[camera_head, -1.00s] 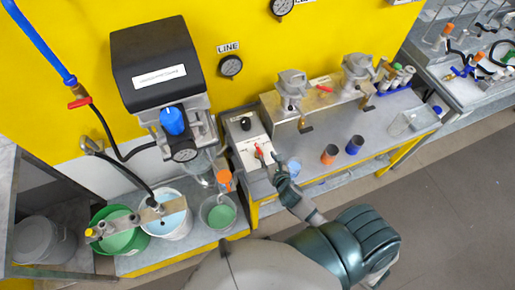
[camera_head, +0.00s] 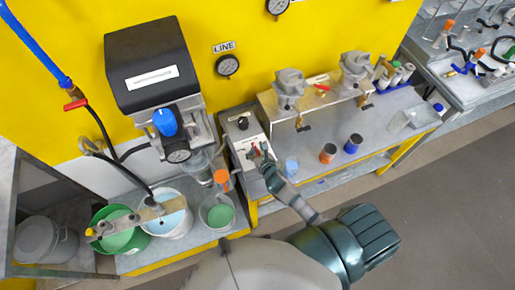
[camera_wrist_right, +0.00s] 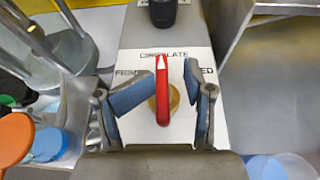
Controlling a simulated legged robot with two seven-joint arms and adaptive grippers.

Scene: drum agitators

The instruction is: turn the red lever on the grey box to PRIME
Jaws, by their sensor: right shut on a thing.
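The grey box (camera_head: 234,135) stands at the left end of the steel bench in the head view. Its white label plate carries the red lever (camera_wrist_right: 162,92), which sits on a brass-coloured hub. In the right wrist view the lever points up toward the word CIRCULATE; PRIME is to its left, partly covered by a finger. A word ending in ED is to its right. My right gripper (camera_wrist_right: 173,82) is shut on the red lever, one blue-padded finger on each side. My left gripper is not in view.
A black knob (camera_head: 243,123) sits on the box beyond the lever. Orange (camera_head: 328,153) and blue (camera_head: 353,144) cups stand on the bench at right.

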